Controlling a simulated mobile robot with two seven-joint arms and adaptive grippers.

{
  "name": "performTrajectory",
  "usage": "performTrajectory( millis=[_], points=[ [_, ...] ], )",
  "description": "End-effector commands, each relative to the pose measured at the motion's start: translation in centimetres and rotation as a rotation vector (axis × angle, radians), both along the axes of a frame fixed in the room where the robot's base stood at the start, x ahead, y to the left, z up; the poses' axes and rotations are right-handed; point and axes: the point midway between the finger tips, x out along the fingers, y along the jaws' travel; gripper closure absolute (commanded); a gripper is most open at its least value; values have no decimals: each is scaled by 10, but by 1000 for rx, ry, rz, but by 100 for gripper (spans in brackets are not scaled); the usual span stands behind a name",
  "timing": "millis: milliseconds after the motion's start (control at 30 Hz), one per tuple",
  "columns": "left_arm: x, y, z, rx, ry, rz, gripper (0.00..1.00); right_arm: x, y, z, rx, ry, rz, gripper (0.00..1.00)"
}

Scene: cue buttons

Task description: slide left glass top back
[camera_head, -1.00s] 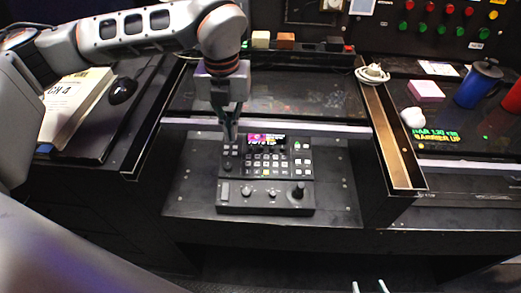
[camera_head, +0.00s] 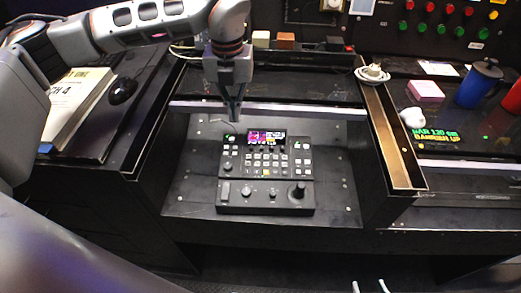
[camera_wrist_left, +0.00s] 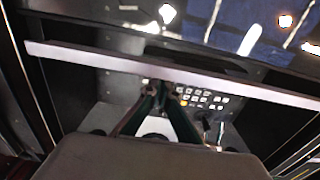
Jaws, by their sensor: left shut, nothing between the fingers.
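The left glass top (camera_head: 300,110) is a dark, shiny pane with a pale front edge strip, lying over the left desk bay behind the button console (camera_head: 265,165). My right gripper (camera_head: 370,287) shows only two separated fingertips at the bottom edge.
A brown-topped divider (camera_head: 392,140) separates this bay from the right glass top, which carries a pink block (camera_head: 425,90) and a blue mug (camera_head: 478,84). Books (camera_head: 75,105) and a black mouse (camera_head: 122,91) lie left. Small blocks (camera_head: 286,40) stand on the back ledge.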

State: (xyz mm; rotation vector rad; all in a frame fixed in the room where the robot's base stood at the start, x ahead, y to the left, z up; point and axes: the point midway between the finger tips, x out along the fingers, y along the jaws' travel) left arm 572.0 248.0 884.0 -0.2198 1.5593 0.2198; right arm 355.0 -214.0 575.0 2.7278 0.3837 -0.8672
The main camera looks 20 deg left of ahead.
Motion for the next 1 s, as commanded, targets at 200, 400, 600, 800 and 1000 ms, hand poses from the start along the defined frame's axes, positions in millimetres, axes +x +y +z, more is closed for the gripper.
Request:
performTrajectory(
  millis=[200, 400, 600, 800, 1000],
  points=[
    [13, 4, 0, 0, -4, 1, 100, 0, 0, 0, 0, 0, 0, 60],
    [16, 5, 0, 0, -3, 0, 100, 0, 0, 0, 0, 0, 0, 60],
    [16, 5, 0, 1, -3, 0, 100, 0, 0, 0, 0, 0, 0, 60],
    [24, 7, 1, 0, -3, 2, 100, 0, 0, -1, 0, 1, 0, 60],
    [36, 10, 1, 0, -3, 1, 100, -1, 0, -2, 1, 2, 0, 60]
  ],
)
